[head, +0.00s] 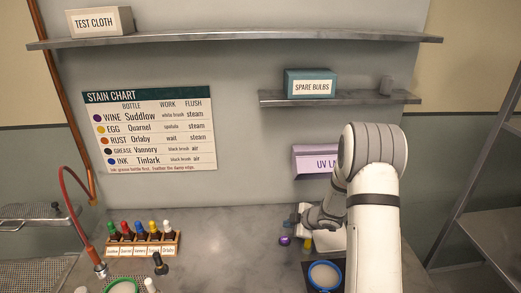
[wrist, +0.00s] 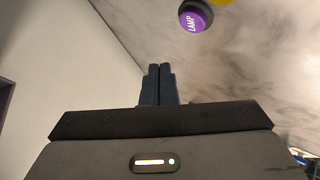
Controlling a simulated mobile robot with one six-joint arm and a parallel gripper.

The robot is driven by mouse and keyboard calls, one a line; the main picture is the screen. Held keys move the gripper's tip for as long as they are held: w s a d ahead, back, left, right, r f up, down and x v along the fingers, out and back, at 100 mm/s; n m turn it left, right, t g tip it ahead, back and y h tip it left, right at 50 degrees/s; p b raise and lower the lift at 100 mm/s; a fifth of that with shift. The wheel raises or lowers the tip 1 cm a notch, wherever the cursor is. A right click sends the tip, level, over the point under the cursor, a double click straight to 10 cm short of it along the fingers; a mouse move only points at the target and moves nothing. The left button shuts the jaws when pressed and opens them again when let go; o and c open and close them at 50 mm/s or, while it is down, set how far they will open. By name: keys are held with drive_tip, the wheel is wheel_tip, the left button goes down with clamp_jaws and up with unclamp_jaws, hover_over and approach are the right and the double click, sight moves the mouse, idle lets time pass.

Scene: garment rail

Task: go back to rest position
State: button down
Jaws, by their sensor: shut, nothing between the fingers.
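My gripper (wrist: 159,72) is shut, with its two dark fingertips together and nothing between them in the wrist view. In the head view my gripper (head: 301,213) is low over the right part of the counter, beside the purple lamp button (head: 285,240). My white arm reaches forward on the right and hides part of the wall and counter behind it. The purple button, marked LAMP, also shows in the wrist view (wrist: 195,16), ahead and to the right of the fingertips and apart from them.
A wooden rack (head: 142,245) of several colour-topped bottles stands on the counter at left. A blue-rimmed cup (head: 324,275) stands close to my arm. The purple UV lamp box (head: 315,161) is on the wall above my gripper. The middle of the counter (head: 230,235) is clear.

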drive_tip(key=s+d+r+m+h+b, duration=0.1)
drive_tip(key=s+d+r+m+h, duration=0.15)
drive_tip(key=r, duration=0.35)
drive_tip(key=s+d+r+m+t+h+b, duration=0.1)
drive_tip(key=s+d+r+m+h, duration=0.15)
drive_tip(key=r, duration=0.25)
drive_tip(key=s+d+r+m+h+b, duration=0.1)
drive_tip(key=s+r+m+h, duration=0.1)
drive_tip(key=r+m, duration=0.3)
drive_tip(key=s+a+r+m+g+b, duration=0.1)
drive_tip(key=s+a+m, duration=0.1)
drive_tip(key=s, duration=0.7)
drive_tip(key=s+a+r+m+g+b, duration=0.1)
drive_tip(key=s+a+m+g, duration=0.1)
drive_tip(key=s, duration=0.7)
drive_tip(key=s+a+r+m+g+y+b, duration=0.1)
drive_tip(key=s+a+r+m, duration=0.1)
drive_tip(key=s, duration=0.7)
drive_tip(key=shift+s+a+m+g, duration=0.25)
drive_tip(key=shift+s+m+g, duration=0.1)
drive_tip(key=shift+m, duration=0.25)
